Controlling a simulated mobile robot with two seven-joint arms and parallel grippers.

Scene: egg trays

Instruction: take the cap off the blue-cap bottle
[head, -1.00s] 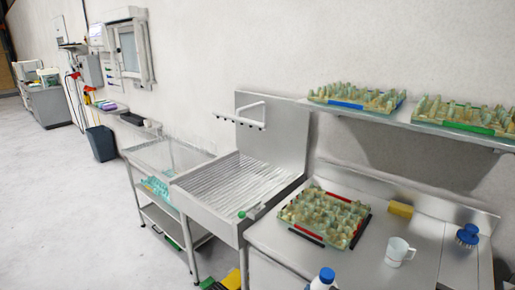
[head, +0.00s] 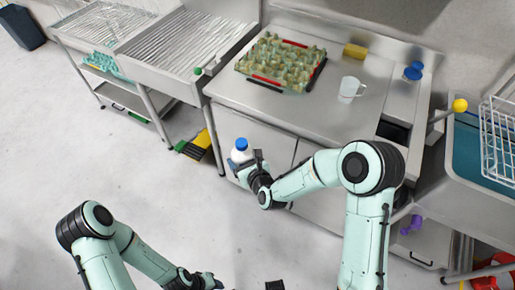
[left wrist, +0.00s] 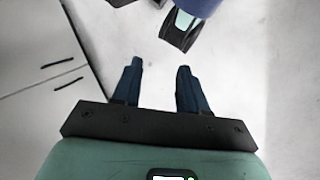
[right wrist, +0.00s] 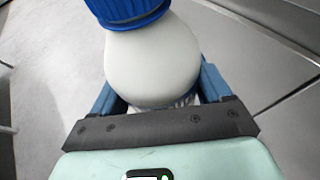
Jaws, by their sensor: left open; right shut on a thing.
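The blue-cap bottle (head: 239,157) is white and roughly upright in front of the counter in the head view. Its blue cap (head: 241,144) is on. My right gripper (head: 250,167) is shut on the bottle's body. The right wrist view shows the white bottle (right wrist: 150,65) between the fingers, with the ridged blue cap (right wrist: 128,8) at the top edge. My left gripper (left wrist: 158,66) is open and empty in the left wrist view. In the head view it is low at the bottom edge, apart from the bottle, and partly cut off.
An egg tray (head: 268,79) with red strips, a white mug (head: 351,89) and a blue-topped brush (head: 413,71) are on the steel counter (head: 310,100). A sink with a wire rack (head: 497,140) is at right. Open floor (head: 110,165) lies at left.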

